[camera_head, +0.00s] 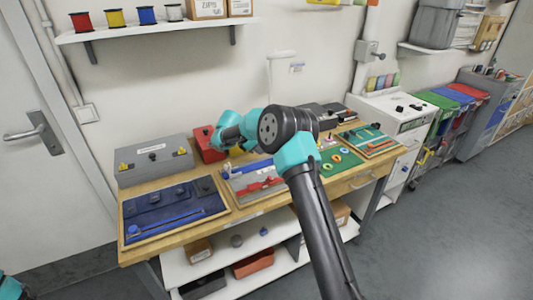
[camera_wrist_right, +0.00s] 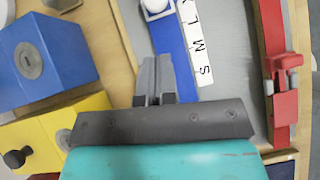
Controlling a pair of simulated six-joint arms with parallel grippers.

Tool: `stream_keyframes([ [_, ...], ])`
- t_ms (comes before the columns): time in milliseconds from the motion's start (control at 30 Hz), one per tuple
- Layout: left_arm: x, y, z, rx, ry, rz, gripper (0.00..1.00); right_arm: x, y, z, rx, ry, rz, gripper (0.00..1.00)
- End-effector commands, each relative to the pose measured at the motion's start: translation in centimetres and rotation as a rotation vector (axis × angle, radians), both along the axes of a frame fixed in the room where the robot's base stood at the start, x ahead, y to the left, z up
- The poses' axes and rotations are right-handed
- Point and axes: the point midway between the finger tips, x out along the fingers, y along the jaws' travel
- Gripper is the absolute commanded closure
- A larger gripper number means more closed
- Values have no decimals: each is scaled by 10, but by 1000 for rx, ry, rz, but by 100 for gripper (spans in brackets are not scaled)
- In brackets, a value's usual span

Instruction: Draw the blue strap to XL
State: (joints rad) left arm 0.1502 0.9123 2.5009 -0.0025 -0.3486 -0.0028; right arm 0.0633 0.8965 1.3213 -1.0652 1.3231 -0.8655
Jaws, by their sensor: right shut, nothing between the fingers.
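The blue strap (camera_wrist_right: 172,45) runs up the grey board (camera_wrist_right: 225,85) in the right wrist view. A white strip (camera_wrist_right: 197,38) with the letters S, M and L lies along its right side; XL is not visible. A white piece (camera_wrist_right: 157,8) sits across the strap at the top edge of the picture. My right gripper (camera_wrist_right: 155,62) is shut and empty, its tips overlapping the strap's left edge in the picture; I cannot tell whether they touch. In the head view my right arm partly covers the board (camera_head: 243,182). My left gripper is out of view.
A red strap with a red clamp (camera_wrist_right: 282,75) lies right of the white strip. Blue (camera_wrist_right: 50,60) and yellow (camera_wrist_right: 62,128) blocks stand on the left. In the head view a blue board (camera_head: 165,210) is at the bench's left and a green board (camera_head: 338,163) at its right.

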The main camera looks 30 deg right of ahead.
Motion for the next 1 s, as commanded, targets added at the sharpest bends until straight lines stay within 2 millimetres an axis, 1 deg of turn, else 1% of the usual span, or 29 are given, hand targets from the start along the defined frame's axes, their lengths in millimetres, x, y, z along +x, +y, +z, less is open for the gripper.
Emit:
stream_keyframes([
  [33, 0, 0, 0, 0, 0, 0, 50, 2, 7, 8, 0, -2, 1, 100],
  [200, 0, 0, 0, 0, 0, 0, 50, 7, 27, 33, 1, -1, 2, 100],
  [400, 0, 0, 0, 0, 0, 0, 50, 10, 41, 51, 0, 1, 1, 100],
  [500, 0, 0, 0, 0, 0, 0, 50, 10, 44, 55, 0, 2, 0, 100],
  [867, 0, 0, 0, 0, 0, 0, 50, 9, 42, 55, 3, 1, -5, 100],
  [967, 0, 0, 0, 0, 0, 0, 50, 4, 28, 57, 23, -6, -38, 100],
  [1000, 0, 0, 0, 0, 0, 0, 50, 1, 16, 57, 38, -11, -62, 100],
])
